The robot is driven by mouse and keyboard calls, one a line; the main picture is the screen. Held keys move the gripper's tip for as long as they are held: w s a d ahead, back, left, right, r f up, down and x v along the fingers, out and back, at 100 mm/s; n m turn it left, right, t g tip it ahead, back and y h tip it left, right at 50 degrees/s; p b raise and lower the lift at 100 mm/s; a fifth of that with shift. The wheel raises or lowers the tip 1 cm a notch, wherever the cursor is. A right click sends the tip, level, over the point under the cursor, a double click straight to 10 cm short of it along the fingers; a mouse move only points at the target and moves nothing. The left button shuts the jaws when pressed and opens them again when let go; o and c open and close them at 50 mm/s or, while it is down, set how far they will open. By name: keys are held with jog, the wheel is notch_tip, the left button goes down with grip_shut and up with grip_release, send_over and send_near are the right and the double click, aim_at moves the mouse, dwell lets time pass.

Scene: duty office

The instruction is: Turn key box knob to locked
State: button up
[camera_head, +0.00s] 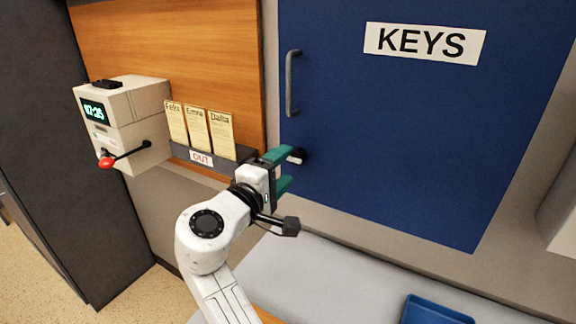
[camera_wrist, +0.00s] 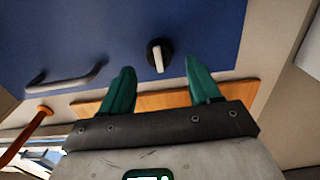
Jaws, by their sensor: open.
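The key box is a blue door (camera_head: 400,130) with a white KEYS sign and a grey bar handle (camera_head: 291,83). Its knob (camera_head: 297,155) is at the door's lower left, partly hidden by my gripper (camera_head: 284,170). In the wrist view the knob (camera_wrist: 158,55) is a black disc with a white pointer bar that runs nearly straight up and down in that picture. My gripper's green fingers (camera_wrist: 159,66) are open, and the knob appears in the gap between their tips. They look empty. I cannot tell whether they touch the knob.
A time clock (camera_head: 122,120) with a red-tipped lever (camera_head: 107,160) is at the left. A card rack (camera_head: 205,157) marked OUT, with three cards, is just left of my gripper. A blue tray (camera_head: 430,312) lies on the grey surface (camera_head: 330,285) below, which is otherwise mostly clear.

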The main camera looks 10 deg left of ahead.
jog(key=b+v, duration=0.1)
jog(key=v, duration=0.6)
jog(key=shift+s, duration=0.3)
jog(key=shift+a, duration=0.15)
